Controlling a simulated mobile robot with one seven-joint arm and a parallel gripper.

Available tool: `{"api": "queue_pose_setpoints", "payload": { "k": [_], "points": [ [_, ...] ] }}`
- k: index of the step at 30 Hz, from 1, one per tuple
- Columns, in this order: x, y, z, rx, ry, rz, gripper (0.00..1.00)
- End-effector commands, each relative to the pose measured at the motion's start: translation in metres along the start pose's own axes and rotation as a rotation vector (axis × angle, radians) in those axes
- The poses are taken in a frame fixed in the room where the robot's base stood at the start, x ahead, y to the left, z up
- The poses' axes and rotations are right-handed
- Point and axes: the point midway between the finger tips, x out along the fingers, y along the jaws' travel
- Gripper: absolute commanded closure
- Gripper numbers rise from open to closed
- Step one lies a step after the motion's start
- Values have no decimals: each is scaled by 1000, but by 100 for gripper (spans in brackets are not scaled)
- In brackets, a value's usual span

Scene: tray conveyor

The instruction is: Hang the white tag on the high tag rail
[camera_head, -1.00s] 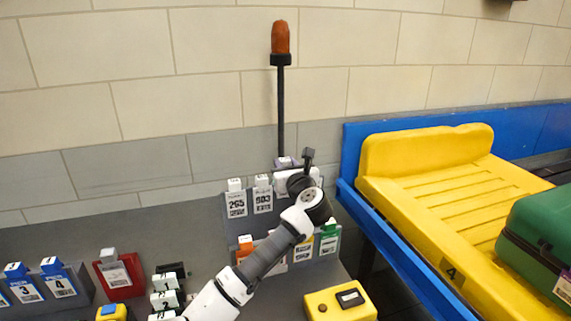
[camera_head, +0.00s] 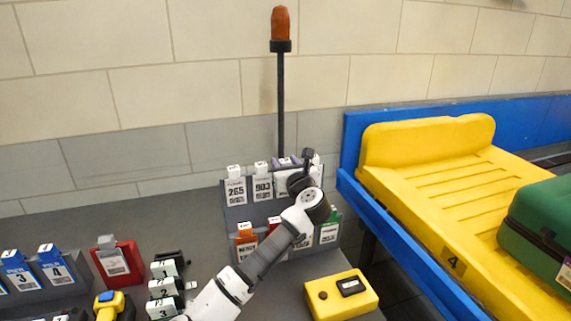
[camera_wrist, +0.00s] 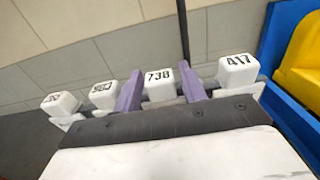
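The white tag numbered 738 (camera_wrist: 160,87) is between the two purple fingers of my gripper (camera_wrist: 161,80) in the wrist view. The fingers lie close on both sides of its cap, and my gripper appears shut on it. In the head view, my gripper (camera_head: 288,162) is at the upper row of the grey tag rack, the high tag rail (camera_head: 232,212). The tag's cap stands about level with its neighbours. White tags 265 (camera_head: 236,190) and 903 (camera_head: 262,186) hang to its left, and tag 417 (camera_wrist: 238,70) is to its right. My wrist hides much of the held tag's lower part.
Below hang orange (camera_head: 245,240), red and green (camera_head: 330,230) tags. A yellow button box (camera_head: 342,295) stands in front of the rack. A black post with an orange lamp (camera_head: 281,24) rises behind. A yellow tray (camera_head: 430,175) is on the blue-sided conveyor at the right.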

Motion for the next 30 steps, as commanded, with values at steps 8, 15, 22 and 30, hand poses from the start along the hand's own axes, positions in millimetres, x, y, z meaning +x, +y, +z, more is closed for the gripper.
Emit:
{"api": "queue_pose_setpoints", "payload": {
  "k": [8, 15, 22, 30],
  "points": [
    [0, 0, 0, 0, 0, 0, 46],
    [-11, 0, 0, -1, 0, -1, 46],
    [-56, 0, 0, -3, 1, -2, 46],
    [-113, 0, 0, -2, -1, -2, 46]
  ]
}}
